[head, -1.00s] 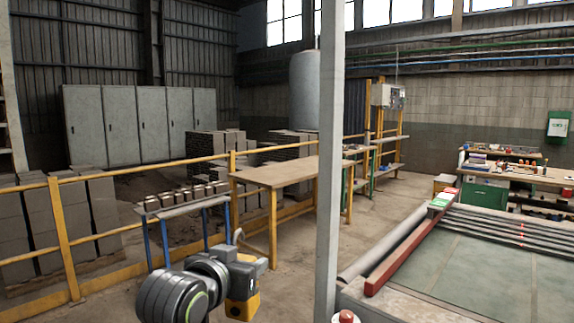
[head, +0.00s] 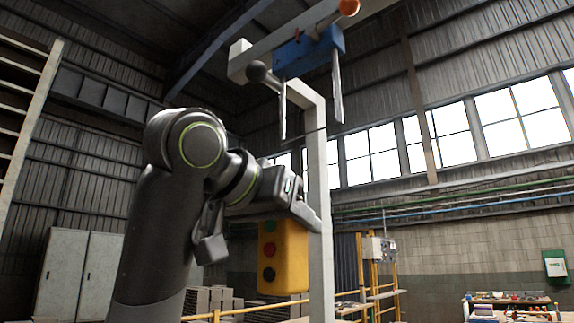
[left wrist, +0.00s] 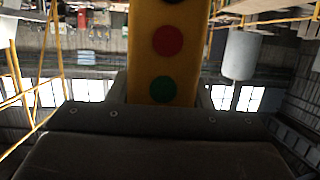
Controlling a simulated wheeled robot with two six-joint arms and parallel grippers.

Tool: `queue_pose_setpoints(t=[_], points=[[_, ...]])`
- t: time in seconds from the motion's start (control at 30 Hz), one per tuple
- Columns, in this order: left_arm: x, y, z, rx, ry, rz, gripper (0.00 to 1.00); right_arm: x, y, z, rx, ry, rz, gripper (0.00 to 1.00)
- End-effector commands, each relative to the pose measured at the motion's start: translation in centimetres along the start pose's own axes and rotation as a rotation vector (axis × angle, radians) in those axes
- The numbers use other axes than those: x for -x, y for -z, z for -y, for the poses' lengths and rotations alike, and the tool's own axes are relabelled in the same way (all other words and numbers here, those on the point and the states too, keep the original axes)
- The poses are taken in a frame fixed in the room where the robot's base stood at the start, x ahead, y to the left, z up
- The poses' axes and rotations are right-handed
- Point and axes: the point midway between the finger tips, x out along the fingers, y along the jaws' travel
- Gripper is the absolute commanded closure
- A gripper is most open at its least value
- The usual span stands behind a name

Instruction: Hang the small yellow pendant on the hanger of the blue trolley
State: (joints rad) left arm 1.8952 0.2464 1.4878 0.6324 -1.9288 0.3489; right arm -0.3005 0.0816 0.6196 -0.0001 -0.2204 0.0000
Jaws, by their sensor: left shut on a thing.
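The small yellow pendant (head: 296,262), with green, red and black round buttons, hangs upright from my left gripper (head: 298,212), which is shut on its upper end. In the left wrist view the pendant (left wrist: 192,62) fills the upper middle, between the dark fingers, with its red and green buttons showing. The blue trolley (head: 309,52) sits high on the overhead beam, above and apart from the pendant. Two pale grey bars hang from it, one at each end; I cannot tell clearly which part is the hanger. My right gripper is out of view.
A pale post (head: 318,170) rises just behind the pendant and carries the beam (head: 285,40).

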Motion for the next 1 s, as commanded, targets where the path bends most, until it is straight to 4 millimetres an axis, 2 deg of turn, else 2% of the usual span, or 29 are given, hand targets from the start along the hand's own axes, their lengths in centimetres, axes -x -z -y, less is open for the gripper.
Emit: queue_pose_setpoints(t=[0.03,0.2,0.4,0.6,1.0], points=[[1.9,1.3,-1.0,-0.005,-0.009,-0.009,0.88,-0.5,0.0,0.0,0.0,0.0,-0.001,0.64],[6.8,4.1,-3.6,-0.009,-0.044,-0.003,0.88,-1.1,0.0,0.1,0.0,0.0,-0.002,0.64],[10.5,5.5,-5.4,-0.011,-0.07,0.0,0.88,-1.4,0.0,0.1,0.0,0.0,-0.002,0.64],[11.1,6.0,-5.9,-0.013,-0.077,0.003,0.88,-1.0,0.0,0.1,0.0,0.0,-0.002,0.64],[9.2,6.9,-6.0,-0.013,-0.077,0.003,0.88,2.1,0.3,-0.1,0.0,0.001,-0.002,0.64]])
